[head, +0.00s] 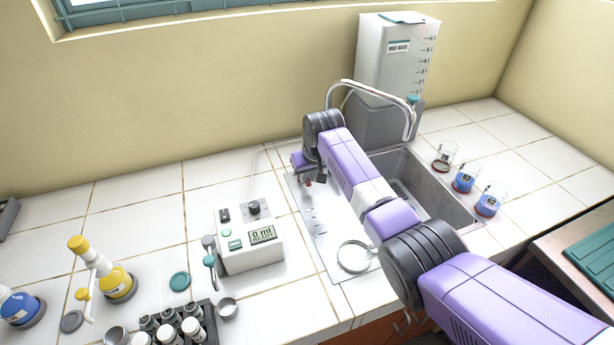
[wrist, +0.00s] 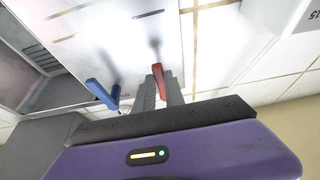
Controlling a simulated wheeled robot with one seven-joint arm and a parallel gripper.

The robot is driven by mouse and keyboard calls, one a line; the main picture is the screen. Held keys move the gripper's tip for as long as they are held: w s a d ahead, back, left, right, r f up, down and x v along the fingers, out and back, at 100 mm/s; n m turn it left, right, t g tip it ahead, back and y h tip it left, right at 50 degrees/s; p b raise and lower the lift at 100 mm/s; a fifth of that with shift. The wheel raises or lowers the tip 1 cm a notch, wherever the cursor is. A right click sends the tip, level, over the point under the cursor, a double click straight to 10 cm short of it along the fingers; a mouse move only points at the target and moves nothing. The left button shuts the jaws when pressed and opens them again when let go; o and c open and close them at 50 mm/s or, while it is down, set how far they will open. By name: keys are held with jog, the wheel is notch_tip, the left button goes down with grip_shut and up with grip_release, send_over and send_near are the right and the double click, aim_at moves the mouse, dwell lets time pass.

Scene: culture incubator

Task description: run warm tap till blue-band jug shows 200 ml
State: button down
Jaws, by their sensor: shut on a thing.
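My gripper (head: 308,182) is at the back left of the sink's drainboard, beyond my arm. In the wrist view its grey fingers (wrist: 158,92) are shut on a red lever (wrist: 159,75). A blue lever (wrist: 101,94) stands to the left, apart from the fingers. A curved metal tap spout (head: 378,88) arches over the sink (head: 440,192). No blue-band jug can be made out; my arm hides part of the sink. A small grey-white box (head: 248,250) has a display reading "0 ml READY".
Several labelled glass beakers stand right of the sink, including an empty-looking one (head: 446,155) and two with blue contents (head: 488,200). A tall graduated tank (head: 395,55) stands behind. Yellow and blue flasks and a vial rack are front left.

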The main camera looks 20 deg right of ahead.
jog(key=c, duration=1.4)
grip_release()
jog(key=shift+r, duration=0.1)
jog(key=v, duration=0.7)
jog(key=shift+s+r, duration=0.2)
jog(key=shift+r, duration=0.1)
jog(key=shift+w, duration=0.1)
